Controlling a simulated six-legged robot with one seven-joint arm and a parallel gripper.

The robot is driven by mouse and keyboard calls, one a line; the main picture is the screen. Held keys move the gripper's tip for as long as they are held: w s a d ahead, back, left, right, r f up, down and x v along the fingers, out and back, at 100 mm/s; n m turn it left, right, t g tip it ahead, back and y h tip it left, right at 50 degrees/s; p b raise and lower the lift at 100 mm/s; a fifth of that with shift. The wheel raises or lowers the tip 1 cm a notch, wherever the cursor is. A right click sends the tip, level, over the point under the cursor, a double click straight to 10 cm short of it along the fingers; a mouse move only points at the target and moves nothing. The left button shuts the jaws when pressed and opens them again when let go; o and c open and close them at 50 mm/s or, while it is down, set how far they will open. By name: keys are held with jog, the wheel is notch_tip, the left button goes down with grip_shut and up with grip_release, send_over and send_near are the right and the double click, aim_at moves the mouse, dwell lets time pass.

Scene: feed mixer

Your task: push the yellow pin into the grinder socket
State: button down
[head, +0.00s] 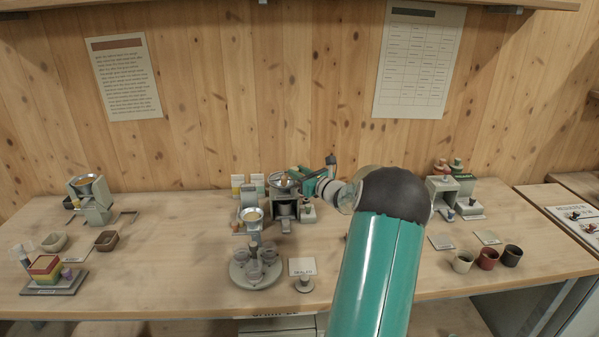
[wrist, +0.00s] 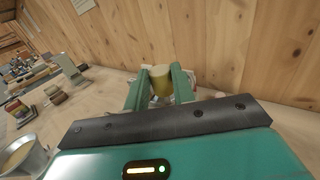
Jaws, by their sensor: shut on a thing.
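My gripper (wrist: 160,86) is shut on the yellow pin (wrist: 160,74), which shows upright between the two green fingers in the wrist view. In the head view my gripper (head: 308,177) is at the grinder (head: 284,205) in the middle of the bench, close to its upper right side. The pin is too small to make out clearly in the head view. The grinder socket is hidden behind my fingers, so I cannot tell whether the pin touches it.
A carousel of clear cups (head: 256,268) stands in front of the grinder, and a small sign (head: 302,266) is beside it. Another machine (head: 92,200) is at the left. Three cups (head: 487,259) stand at the right front. The wooden wall (head: 220,100) is close behind.

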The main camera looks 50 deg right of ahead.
jog(key=shift+f, duration=1.25)
jog(key=c, duration=1.1)
grip_release()
jog(key=shift+s, duration=0.1)
jog(key=v, duration=1.3)
jog(key=shift+s, duration=0.3)
jog(key=shift+a, duration=0.1)
